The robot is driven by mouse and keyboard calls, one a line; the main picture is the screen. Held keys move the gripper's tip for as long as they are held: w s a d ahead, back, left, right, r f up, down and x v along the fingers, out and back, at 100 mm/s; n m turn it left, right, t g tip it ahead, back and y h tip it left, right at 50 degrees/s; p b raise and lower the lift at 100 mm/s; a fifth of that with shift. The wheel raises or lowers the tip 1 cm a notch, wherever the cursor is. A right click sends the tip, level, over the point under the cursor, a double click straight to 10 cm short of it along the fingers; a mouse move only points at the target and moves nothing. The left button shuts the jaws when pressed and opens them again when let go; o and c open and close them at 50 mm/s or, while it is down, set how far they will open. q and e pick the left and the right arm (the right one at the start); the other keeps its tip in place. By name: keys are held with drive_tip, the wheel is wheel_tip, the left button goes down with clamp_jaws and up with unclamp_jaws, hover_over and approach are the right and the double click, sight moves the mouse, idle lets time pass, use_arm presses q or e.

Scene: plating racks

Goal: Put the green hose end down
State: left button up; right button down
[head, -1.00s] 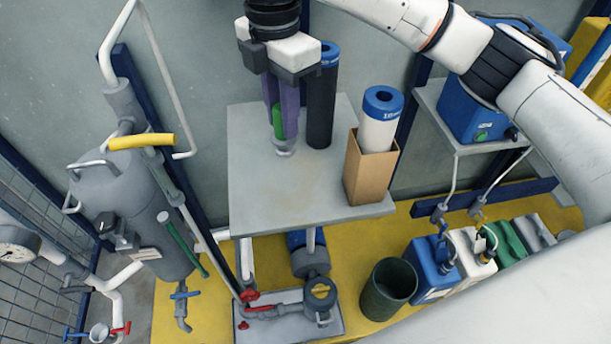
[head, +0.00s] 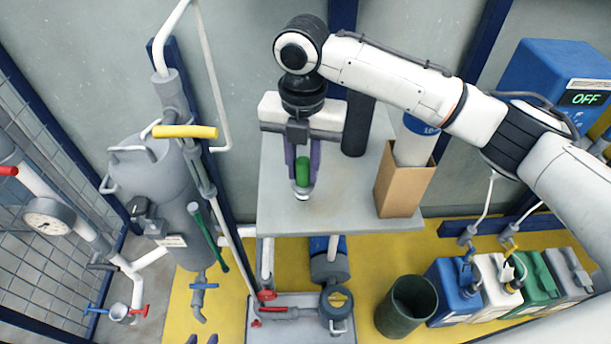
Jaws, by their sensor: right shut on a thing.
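My right gripper (head: 302,187), on the arm coming in from the right, points down over the grey shelf (head: 340,208). Its purple fingers are shut on the green hose end (head: 303,172), a short green piece with a pale metal tip at its lower end. The tip is close to the shelf top near its front left part. I cannot tell whether it touches. My left gripper is not in view.
A cardboard box (head: 398,185) with a white roll and a dark cylinder (head: 357,125) stand on the shelf, right of the gripper. The shelf's front middle is clear. A grey tank (head: 150,200) stands left. A dark green bin (head: 407,305) and several canisters (head: 455,288) stand below.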

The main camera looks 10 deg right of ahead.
sight(303, 178)
drive_tip(key=shift+f, duration=1.6)
drive_tip(key=shift+f, duration=0.1)
drive_tip(key=c, duration=1.5)
unclamp_jaws()
wheel_tip(303, 178, up, 12)
drive_tip(key=shift+r, duration=0.15)
